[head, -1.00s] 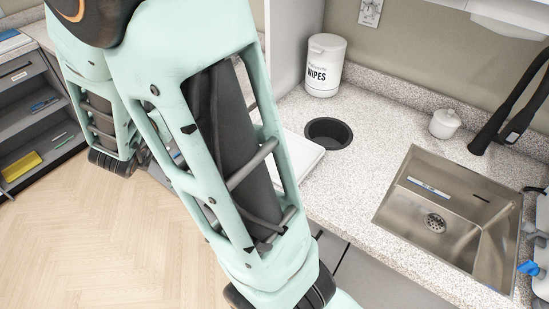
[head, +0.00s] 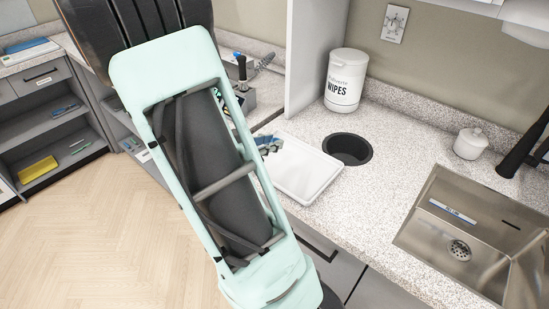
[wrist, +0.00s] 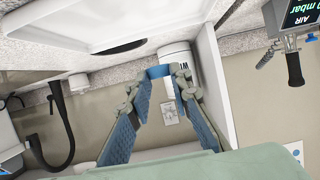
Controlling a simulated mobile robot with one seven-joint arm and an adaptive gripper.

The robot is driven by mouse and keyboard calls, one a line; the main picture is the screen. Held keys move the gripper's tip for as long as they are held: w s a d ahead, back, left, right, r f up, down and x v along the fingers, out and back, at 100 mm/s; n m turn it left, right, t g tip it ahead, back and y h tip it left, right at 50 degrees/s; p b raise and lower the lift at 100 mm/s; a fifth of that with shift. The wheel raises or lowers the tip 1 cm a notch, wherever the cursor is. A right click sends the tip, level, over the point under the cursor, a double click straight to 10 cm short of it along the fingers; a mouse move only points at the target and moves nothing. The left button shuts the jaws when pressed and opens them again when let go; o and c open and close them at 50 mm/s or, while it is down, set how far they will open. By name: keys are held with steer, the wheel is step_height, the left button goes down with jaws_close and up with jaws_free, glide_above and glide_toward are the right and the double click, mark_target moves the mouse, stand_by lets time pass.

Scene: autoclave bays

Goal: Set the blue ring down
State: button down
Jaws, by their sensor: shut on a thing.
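The blue ring (wrist: 160,71) is between the fingertips of my gripper (wrist: 161,76) in the wrist view. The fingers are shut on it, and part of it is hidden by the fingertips. In the head view, a small part of my gripper (head: 269,145) shows past my arm, above the left back part of a white tray (head: 303,172). The ring cannot be told apart clearly there. The tray lies on the speckled counter and looks empty where it shows; my arm hides its left side.
A round black opening (head: 348,149) is in the counter right of the tray. A wipes canister (head: 345,80) stands behind it by a white partition (head: 305,55). A lidded white jar (head: 470,144) and a steel sink (head: 460,225) are farther right. Counter between them is bare.

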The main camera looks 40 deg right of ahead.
glide_above(273, 161)
step_height(273, 161, down, 6)
steer(key=shift+f+b, duration=0.1)
steer(key=shift+b, duration=0.35)
steer(key=shift+f, duration=1.3)
steer(key=shift+f+b, duration=0.25)
steer(key=shift+b, duration=0.1)
steer(key=c, duration=1.8)
jaws_free()
steer(key=shift+r, duration=0.1)
steer(key=shift+o, duration=0.2)
steer(key=shift+r, duration=0.15)
steer(key=p+v, duration=0.1)
steer(key=v, duration=1.1)
